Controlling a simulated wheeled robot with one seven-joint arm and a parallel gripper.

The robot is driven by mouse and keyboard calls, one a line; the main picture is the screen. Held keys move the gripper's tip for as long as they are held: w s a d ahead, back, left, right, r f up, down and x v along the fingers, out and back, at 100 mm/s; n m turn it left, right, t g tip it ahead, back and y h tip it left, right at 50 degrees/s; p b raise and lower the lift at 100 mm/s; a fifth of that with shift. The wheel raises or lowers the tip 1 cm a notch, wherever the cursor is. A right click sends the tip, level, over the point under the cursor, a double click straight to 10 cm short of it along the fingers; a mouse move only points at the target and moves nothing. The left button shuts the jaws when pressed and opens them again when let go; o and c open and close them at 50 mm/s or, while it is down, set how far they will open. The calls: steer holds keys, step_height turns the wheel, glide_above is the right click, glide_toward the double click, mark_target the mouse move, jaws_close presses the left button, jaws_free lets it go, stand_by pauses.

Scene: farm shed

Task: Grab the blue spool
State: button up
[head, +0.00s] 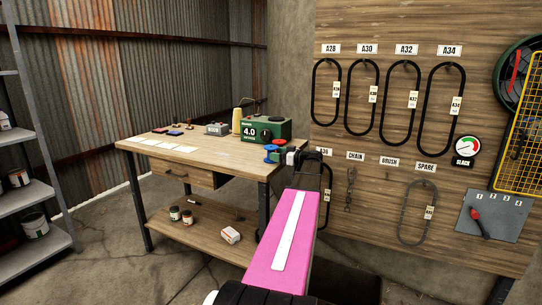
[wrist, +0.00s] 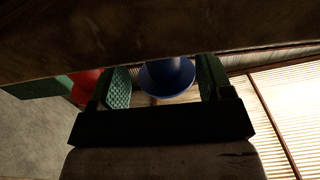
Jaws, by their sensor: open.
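The blue spool (head: 270,147) stands near the right end of the workbench in the head view. In the wrist view the blue spool (wrist: 168,76) shows its round flange between the two green-padded fingers of my gripper (wrist: 163,84). The jaws are open, with a gap on the left of the spool; on the right the gap is small. Whether a finger touches it, I cannot tell. In the head view my gripper (head: 290,157) is at the bench's right edge, beside the spools; its fingertips are hard to make out.
A red spool (wrist: 86,86) is just outside the left finger. A green box marked 4.0 (head: 264,129) stands behind the spools on the workbench (head: 205,152). Metal shelves (head: 30,200) stand far left.

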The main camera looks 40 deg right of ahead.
steer(key=x, duration=0.3)
steer(key=shift+w+a+r, duration=0.15)
steer(key=shift+a, duration=0.05)
steer(key=c, duration=1)
